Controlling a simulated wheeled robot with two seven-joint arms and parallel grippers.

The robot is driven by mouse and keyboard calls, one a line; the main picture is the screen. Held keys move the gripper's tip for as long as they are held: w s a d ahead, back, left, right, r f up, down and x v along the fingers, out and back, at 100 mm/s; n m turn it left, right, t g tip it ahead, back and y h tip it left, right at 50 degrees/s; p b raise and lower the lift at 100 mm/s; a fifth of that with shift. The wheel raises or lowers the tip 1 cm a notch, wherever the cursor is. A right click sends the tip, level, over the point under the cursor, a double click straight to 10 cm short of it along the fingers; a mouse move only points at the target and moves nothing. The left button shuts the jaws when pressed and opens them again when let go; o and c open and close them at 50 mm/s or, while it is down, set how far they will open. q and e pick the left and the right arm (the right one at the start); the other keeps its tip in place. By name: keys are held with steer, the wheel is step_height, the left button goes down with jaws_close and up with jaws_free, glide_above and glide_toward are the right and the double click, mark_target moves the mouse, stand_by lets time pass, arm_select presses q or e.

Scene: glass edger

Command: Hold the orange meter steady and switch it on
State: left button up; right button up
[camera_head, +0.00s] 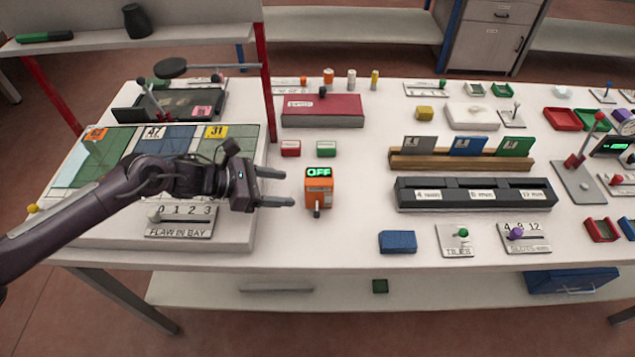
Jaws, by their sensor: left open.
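The orange meter (319,187) stands upright on the white table, near the middle of the head view. My right gripper does not show.
A red and a green small box (326,149) sit behind the meter. A blue block (397,242) lies front right of it. A dark three-slot holder (475,194) stands to the right. Table in front of the meter is clear.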

mark_target(310, 193)
arm_select(q)
steer(key=x, duration=0.4)
steer(key=shift+s+b, duration=0.1)
steer(key=shift+b, duration=0.3)
steer(key=b+x, duration=0.3)
steer(key=x, duration=0.1)
steer(key=shift+f+b, duration=0.2)
steer(key=shift+b, duration=0.15)
steer(key=shift+d+f, duration=0.1)
steer(key=shift+d, duration=0.15)
steer(key=shift+w+d+b, duration=0.2)
steer(key=shift+d+b, duration=0.1)
steer(key=shift+b, duration=0.15)
steer(key=c, duration=0.6)
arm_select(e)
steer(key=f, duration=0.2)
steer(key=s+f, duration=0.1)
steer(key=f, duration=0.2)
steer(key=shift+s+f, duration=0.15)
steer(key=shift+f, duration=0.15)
